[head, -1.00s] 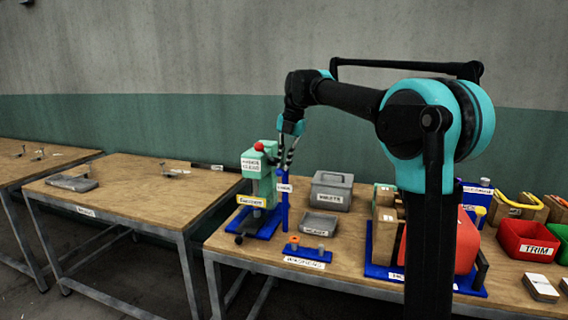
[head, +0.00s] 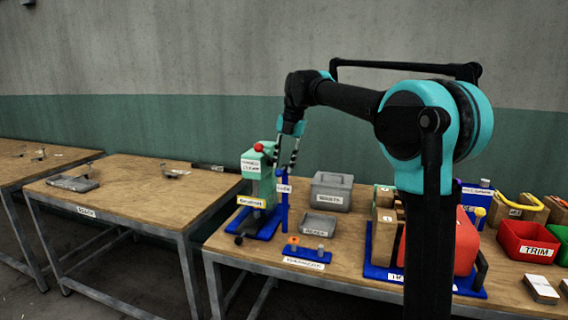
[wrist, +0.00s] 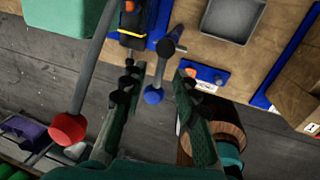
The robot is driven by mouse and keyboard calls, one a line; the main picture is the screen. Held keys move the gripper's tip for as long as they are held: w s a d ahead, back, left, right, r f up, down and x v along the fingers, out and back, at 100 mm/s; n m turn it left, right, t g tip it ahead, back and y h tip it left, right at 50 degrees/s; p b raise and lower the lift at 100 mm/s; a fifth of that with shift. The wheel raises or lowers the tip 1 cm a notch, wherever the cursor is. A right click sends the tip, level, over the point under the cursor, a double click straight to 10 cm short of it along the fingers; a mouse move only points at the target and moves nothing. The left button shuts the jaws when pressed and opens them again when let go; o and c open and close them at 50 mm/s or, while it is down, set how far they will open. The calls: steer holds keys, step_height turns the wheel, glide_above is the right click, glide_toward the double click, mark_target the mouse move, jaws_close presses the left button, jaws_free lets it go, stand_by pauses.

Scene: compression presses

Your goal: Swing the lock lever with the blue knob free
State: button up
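The green press (head: 262,178) stands on a blue base at the left end of the right-hand table. Its lock lever shows in the wrist view as a short grey rod (wrist: 159,72) running from a black pivot to a blue knob (wrist: 153,96). My gripper (wrist: 158,74) is open, with one finger on each side of this lever. I see no clear contact, and cannot judge the height of the fingertips against the knob. In the head view my gripper (head: 285,162) hangs just right of the press head. The blue knob is not clear there.
A long press handle with a red knob (wrist: 68,128) lies left of my fingers in the wrist view. The left table (head: 130,190) is mostly clear.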

step_height(320, 180, up, 12)
steer(key=d, duration=0.2)
steer(key=shift+s+d, duration=0.15)
steer(key=shift+s, duration=0.15)
steer(key=shift+f, duration=0.15)
